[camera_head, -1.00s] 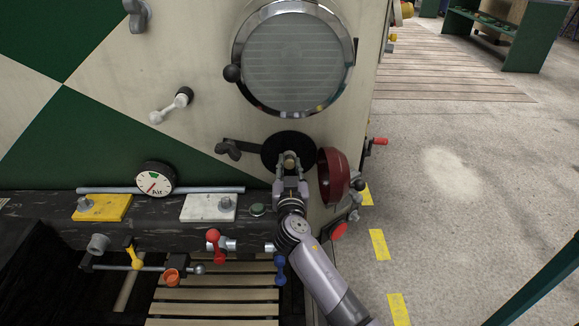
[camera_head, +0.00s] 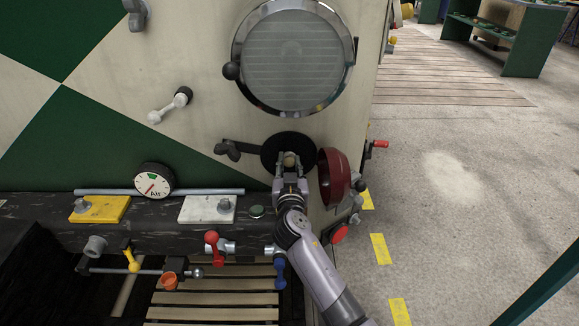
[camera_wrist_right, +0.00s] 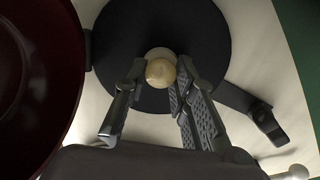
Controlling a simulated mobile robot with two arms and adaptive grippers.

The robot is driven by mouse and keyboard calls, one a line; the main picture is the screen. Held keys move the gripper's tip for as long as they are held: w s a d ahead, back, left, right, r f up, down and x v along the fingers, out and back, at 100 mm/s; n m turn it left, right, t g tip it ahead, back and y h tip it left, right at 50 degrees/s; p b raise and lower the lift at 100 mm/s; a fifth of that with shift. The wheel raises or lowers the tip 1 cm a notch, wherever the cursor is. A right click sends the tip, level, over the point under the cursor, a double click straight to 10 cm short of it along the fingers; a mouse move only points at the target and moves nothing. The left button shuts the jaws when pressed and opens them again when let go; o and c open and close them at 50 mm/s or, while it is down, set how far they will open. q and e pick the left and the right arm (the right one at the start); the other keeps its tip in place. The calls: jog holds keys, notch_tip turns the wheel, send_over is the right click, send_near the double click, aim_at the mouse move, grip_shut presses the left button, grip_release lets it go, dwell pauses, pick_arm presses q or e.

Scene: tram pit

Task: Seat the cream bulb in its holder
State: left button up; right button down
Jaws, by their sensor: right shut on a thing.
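The cream bulb (camera_wrist_right: 160,72) is between the fingers of my right gripper (camera_wrist_right: 160,88), which is shut on it. In the head view my right gripper (camera_head: 290,168) is in front of a round black disc (camera_head: 273,150) on the panel; the disc also fills the middle of the right wrist view (camera_wrist_right: 200,30). The bulb is in front of the disc's centre, with a pale ring edge just behind it. The holder is mostly hidden by the bulb, so I cannot tell whether they touch. My left gripper is out of view.
A red bowl-shaped cover (camera_head: 333,175) hangs open right of the disc, close to my gripper. A large round lamp (camera_head: 293,57) is above. A dark latch (camera_head: 228,150) is at the disc's left. A beam with a gauge (camera_head: 153,181) and valves lies below.

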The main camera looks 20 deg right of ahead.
jog(key=shift+r, duration=0.1)
jog(key=c, duration=1.3)
grip_release()
jog(key=shift+w, duration=0.1)
jog(key=v, duration=1.2)
